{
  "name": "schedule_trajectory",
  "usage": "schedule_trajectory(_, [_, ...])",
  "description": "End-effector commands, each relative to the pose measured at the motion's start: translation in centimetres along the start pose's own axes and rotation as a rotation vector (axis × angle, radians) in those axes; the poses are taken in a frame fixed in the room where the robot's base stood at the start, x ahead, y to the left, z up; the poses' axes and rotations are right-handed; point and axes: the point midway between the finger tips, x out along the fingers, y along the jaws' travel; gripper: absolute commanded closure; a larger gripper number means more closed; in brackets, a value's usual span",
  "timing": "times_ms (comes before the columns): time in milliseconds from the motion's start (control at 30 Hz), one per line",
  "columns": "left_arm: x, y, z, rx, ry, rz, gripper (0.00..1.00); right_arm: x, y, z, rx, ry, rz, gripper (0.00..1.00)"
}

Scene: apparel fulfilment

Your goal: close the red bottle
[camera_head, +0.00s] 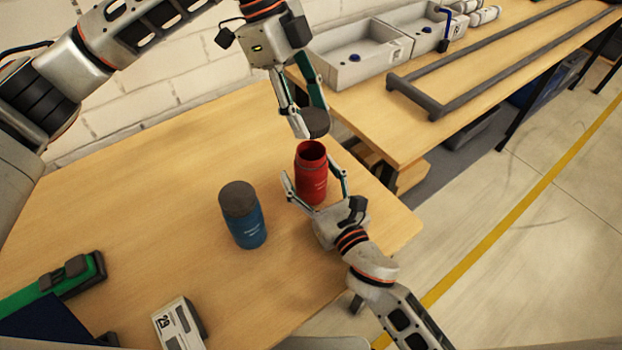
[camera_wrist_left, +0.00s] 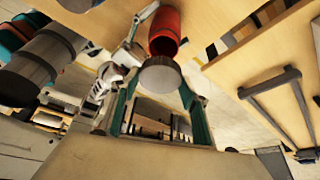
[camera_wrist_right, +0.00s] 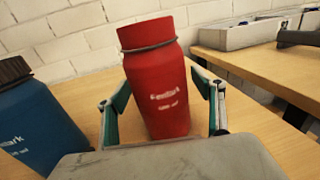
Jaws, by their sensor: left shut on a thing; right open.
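The red bottle (camera_head: 311,178) stands upright and uncapped on the table, its dark mouth showing from above. It also shows in the left wrist view (camera_wrist_left: 165,30) and the right wrist view (camera_wrist_right: 158,85). My left gripper (camera_head: 306,128) is shut on a dark grey cap (camera_head: 316,122), held just above the bottle's mouth and apart from it. The cap shows as a disc in the left wrist view (camera_wrist_left: 160,75). My right gripper (camera_head: 316,190) is open, with its fingers on either side of the red bottle, low on its body.
A blue bottle (camera_head: 245,222) with a dark cap stands left of the red one. A green tool (camera_head: 70,275) and a white labelled box (camera_head: 178,325) lie at the front left. Grey bins (camera_head: 345,70) and a dark frame (camera_head: 440,105) sit on the second table.

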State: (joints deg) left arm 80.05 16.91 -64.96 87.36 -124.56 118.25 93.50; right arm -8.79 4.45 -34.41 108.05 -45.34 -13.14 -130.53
Motion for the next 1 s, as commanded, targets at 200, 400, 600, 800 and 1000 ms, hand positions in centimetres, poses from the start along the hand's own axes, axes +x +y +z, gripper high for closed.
schedule_trajectory(200, [0.0, 0.0, 0.0, 0.000, 0.000, 0.000, 0.70, 0.0, 0.0, 0.0, 0.000, 0.000, 0.000, 0.61])
schedule_trajectory(400, [0.1, 0.0, 0.0, 0.000, 0.000, 0.000, 0.70, -0.1, 0.0, 0.0, 0.000, 0.000, 0.000, 0.92])
schedule_trajectory(600, [2.2, 0.1, 1.0, -0.001, 0.003, 0.001, 0.70, -0.1, 0.0, 0.0, 0.000, 0.000, 0.000, 0.92])
schedule_trajectory(800, [4.2, 0.0, 1.9, 0.001, 0.007, -0.004, 0.70, -0.1, 0.0, 0.0, 0.000, 0.000, 0.000, 0.92])
schedule_trajectory(1000, [4.5, 0.0, 2.0, 0.002, 0.007, -0.005, 0.70, -0.1, 0.0, 0.0, 0.000, 0.000, 0.000, 0.92])
